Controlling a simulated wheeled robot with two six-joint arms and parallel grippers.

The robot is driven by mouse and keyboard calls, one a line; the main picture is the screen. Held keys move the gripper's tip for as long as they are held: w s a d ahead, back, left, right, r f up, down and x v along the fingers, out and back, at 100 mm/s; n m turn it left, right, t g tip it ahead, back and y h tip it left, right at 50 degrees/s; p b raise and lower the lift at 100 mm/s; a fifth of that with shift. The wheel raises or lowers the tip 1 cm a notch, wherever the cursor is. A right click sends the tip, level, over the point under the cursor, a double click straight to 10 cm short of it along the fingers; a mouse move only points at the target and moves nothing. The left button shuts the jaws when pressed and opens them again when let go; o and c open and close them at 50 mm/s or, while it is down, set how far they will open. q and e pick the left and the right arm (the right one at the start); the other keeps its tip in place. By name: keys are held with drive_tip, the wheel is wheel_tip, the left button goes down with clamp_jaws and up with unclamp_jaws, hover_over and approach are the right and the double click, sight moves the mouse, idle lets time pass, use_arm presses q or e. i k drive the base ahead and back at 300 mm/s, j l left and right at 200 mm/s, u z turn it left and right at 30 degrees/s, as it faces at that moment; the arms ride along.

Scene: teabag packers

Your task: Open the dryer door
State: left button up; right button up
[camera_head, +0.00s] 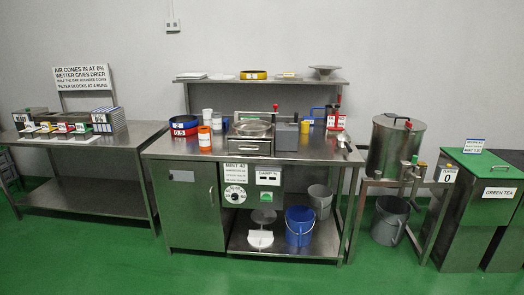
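I cannot tell for certain which unit is the dryer. A metal unit (249,146) with a round top is set into the middle bench. Below it hang a white dial panel (235,194) and a box with a display labelled "DAMP %" (268,178) and a green button. Left of these is a metal cabinet door (188,222) with a vertical handle on its right side; it looks shut. Neither of my grippers is in view.
The middle bench (300,157) carries blue and red rings, jars and red-handled tools. A blue bucket (299,226) stands on its lower shelf. A steel tank (394,147) and green-topped bins (484,165) stand right. The green floor (120,260) in front is clear.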

sight(198, 202)
drive_tip(key=i+u, duration=0.7)
drive_tip(key=i, duration=0.2)
drive_tip(key=i+l+u, duration=0.2)
drive_tip(key=i+u, duration=0.15)
drive_tip(key=i+j+u, duration=0.1)
drive_tip(key=i, duration=0.35)
drive_tip(key=i+j+u, duration=0.15)
drive_tip(key=i, duration=0.35)
